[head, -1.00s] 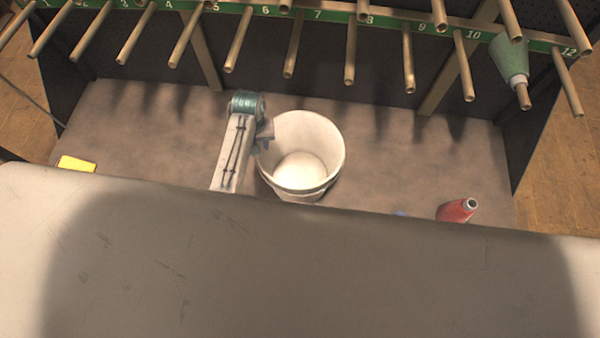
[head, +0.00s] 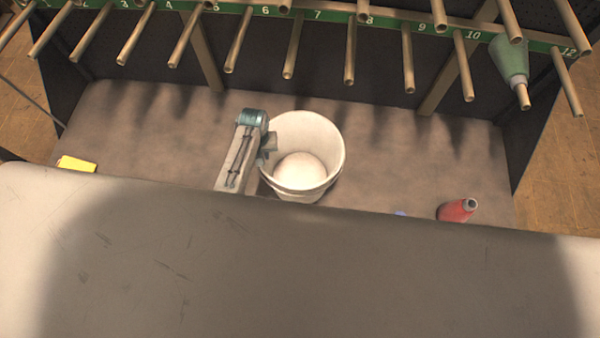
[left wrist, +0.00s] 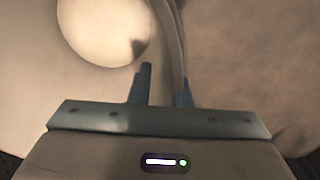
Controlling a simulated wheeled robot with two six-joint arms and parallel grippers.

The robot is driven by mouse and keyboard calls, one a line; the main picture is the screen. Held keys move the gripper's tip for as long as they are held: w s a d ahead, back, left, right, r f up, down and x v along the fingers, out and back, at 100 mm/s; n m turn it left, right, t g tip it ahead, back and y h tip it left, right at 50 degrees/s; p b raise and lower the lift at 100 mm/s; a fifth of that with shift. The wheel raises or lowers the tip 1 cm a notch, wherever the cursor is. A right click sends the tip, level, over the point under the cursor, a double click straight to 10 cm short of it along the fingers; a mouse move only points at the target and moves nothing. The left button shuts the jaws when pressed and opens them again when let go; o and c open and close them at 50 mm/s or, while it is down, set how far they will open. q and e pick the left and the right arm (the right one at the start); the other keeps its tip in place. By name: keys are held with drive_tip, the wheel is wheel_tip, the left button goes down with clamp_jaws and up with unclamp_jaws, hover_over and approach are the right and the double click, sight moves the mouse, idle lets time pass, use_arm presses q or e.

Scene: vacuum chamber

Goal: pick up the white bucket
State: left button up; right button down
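The white bucket (head: 332,172) stands on the dark brownish surface in the head view, open at the top, with a bright floor inside. Its pale inner wall and floor (left wrist: 100,25) also show in the left wrist view. My left gripper (head: 266,147) is at the bucket's left rim. In the left wrist view, my left gripper (left wrist: 163,88) has one finger inside the bucket and one outside, close together, with the wall between them. It appears shut on that wall, though contact at the inner finger is not clear. My right gripper is not in view.
A rack of pegs (head: 293,47) crosses above the back, with a green cone (head: 510,62) on it. A yellow block (head: 76,164) lies at left and a red spool (head: 456,210) at right.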

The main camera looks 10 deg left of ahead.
use_arm(q)
clamp_jaws()
drive_tip(key=shift+s+a, duration=0.1)
idle(1.0)
drive_tip(key=shift+r, duration=0.1)
